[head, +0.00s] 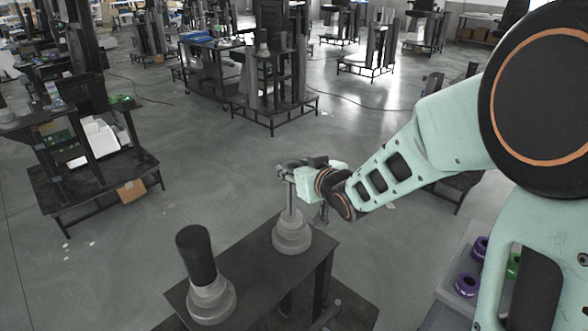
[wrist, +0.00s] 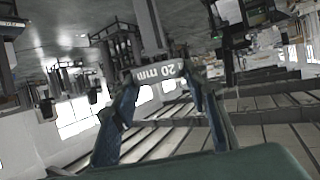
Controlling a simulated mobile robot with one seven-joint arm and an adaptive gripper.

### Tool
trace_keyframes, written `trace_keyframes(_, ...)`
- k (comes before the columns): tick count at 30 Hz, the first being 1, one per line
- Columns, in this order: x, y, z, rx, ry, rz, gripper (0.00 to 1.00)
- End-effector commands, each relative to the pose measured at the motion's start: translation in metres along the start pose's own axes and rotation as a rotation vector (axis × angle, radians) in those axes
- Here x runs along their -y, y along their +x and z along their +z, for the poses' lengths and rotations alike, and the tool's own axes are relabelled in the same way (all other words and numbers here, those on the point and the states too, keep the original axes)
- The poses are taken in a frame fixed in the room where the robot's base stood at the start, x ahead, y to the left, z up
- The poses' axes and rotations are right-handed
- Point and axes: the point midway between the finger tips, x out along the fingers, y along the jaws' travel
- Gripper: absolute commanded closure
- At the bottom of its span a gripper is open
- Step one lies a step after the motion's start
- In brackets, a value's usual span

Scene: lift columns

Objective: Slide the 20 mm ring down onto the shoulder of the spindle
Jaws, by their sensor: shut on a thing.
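A grey ring (wrist: 160,73) marked "20 mm" is between the fingertips of my gripper (wrist: 162,80) in the wrist view, its label upside down. My gripper (head: 291,170) is shut on it at the top of the thin upright rod of the spindle. The spindle (head: 291,236) has a wide, stepped light-grey base on a dark table. In the wrist view the rod (wrist: 149,25) runs from the ring to the top edge. The ring is high above the stepped base. I cannot tell whether it is around the rod's tip or just above it.
A second stepped grey base (head: 211,302) with a thick black cylinder (head: 196,254) stands front left on the same dark table (head: 250,262). At right, a grey tray (head: 447,296) holds purple rings (head: 467,285) and a green ring (head: 514,265). Other workbenches stand farther back across open floor.

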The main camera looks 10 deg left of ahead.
Motion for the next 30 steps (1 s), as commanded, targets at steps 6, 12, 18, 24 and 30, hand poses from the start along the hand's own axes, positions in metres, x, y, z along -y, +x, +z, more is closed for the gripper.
trace_keyframes(6,-0.033,-0.01,0.004,0.0,0.027,0.071,0.86)
trace_keyframes(12,-0.091,-0.033,0.014,0.001,0.078,0.199,0.86)
trace_keyframes(18,-0.142,-0.059,0.024,0.001,0.128,0.319,0.86)
trace_keyframes(24,-0.173,-0.08,0.03,0.0,0.161,0.397,0.86)
trace_keyframes(30,-0.193,-0.094,0.034,-0.001,0.185,0.447,0.86)
